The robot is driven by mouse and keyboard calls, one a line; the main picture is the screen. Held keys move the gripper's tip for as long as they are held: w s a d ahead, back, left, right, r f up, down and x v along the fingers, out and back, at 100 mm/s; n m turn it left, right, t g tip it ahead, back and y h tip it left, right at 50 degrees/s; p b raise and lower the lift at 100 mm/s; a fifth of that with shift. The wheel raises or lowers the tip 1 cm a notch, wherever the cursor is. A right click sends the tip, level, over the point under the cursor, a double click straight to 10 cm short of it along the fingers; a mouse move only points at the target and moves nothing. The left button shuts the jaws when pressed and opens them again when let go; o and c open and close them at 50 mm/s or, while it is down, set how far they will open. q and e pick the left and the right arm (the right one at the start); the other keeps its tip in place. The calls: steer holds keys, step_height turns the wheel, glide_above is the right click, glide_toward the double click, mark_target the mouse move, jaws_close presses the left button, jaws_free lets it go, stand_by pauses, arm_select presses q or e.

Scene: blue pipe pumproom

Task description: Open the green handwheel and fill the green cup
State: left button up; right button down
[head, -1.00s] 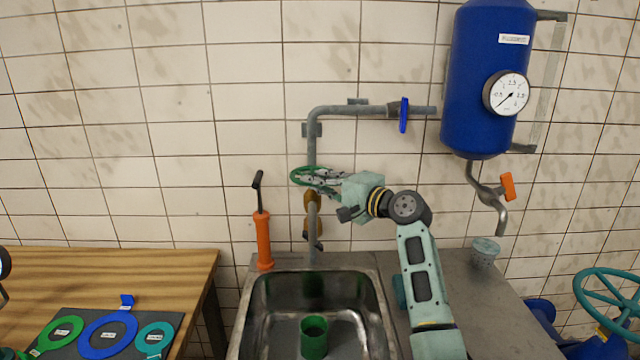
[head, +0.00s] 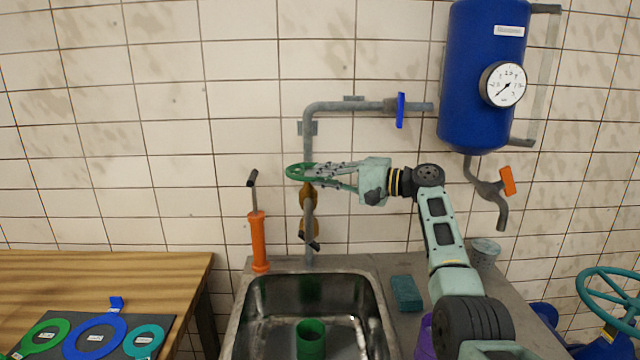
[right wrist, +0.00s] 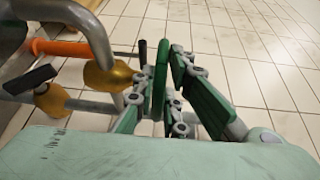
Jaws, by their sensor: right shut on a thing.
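The green handwheel (head: 297,172) sits on the grey pipe above the sink, over a brass valve body (head: 308,196). My right gripper (head: 322,172) reaches it from the right and is shut on its rim. In the right wrist view the green handwheel (right wrist: 160,80) is edge-on between the fingers of my right gripper (right wrist: 165,95). The green cup (head: 310,340) stands upright in the sink, below the pipe's outlet; its inside is too dark to read. My left gripper is not in view.
The metal sink (head: 245,318) has an orange hand pump (head: 258,240) at its back left corner. A teal sponge (head: 406,293) lies right of the sink.

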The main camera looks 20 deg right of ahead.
steer(key=shift+d+f+n+g+y, duration=0.1)
steer(key=shift+f+n+g+y, duration=0.1)
steer(key=shift+n+g+y, duration=0.1)
steer(key=c, duration=1.8)
jaws_free()
steer(key=shift+r, duration=0.15)
steer(key=v, duration=1.2)
